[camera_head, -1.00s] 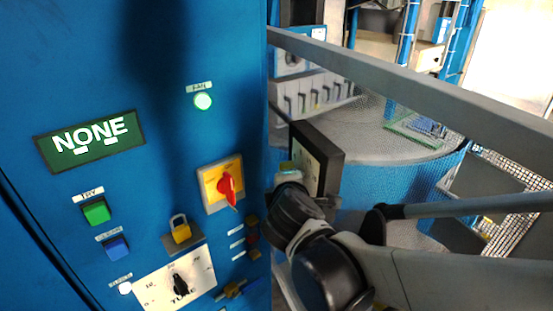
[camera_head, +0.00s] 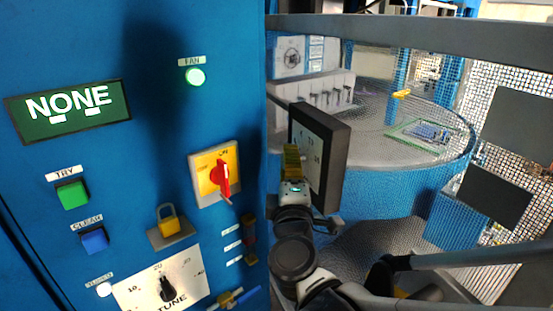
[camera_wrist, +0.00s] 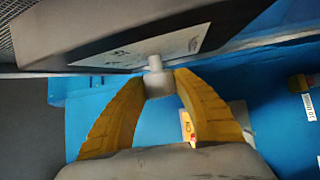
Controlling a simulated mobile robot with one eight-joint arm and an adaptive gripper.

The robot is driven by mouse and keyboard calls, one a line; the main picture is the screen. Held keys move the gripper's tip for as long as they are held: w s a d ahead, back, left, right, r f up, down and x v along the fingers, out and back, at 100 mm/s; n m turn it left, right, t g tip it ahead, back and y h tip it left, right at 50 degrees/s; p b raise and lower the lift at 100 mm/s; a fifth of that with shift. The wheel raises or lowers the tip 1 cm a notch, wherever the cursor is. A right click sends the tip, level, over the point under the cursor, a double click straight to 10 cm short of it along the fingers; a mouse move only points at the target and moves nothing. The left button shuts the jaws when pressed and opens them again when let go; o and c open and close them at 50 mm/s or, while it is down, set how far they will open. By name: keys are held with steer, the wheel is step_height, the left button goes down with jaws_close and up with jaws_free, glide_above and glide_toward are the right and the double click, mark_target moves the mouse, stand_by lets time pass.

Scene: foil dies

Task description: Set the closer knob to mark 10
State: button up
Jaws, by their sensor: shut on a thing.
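My gripper (camera_head: 292,160) is at the face of a dark box with a white dial plate (camera_head: 313,145), right of the blue cabinet. In the wrist view, its yellow fingers (camera_wrist: 158,78) are closed on a pale grey knob (camera_wrist: 160,85). The knob stands out from the dial plate (camera_wrist: 150,48), which carries printed marks too slanted to read surely. The knob's pointer cannot be made out. Another knob, black and labelled TUNE (camera_head: 167,289), sits on a white scale plate on the cabinet's lower front, marked 10 and 20 among others.
The blue cabinet front carries a red switch on a yellow plate (camera_head: 221,178), a yellow padlock (camera_head: 169,222), a green button (camera_head: 72,194), a blue button (camera_head: 95,240) and a NONE display (camera_head: 68,111). A grey rail (camera_head: 420,38) crosses above; a round mesh-sided table (camera_head: 440,165) stands behind.

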stand_by(0.3)
steer(key=o, duration=1.2)
steer(key=shift+w, duration=0.1)
steer(key=s+a+f, duration=0.1)
steer(key=s, duration=1.1)
steer(key=shift+f, duration=0.3)
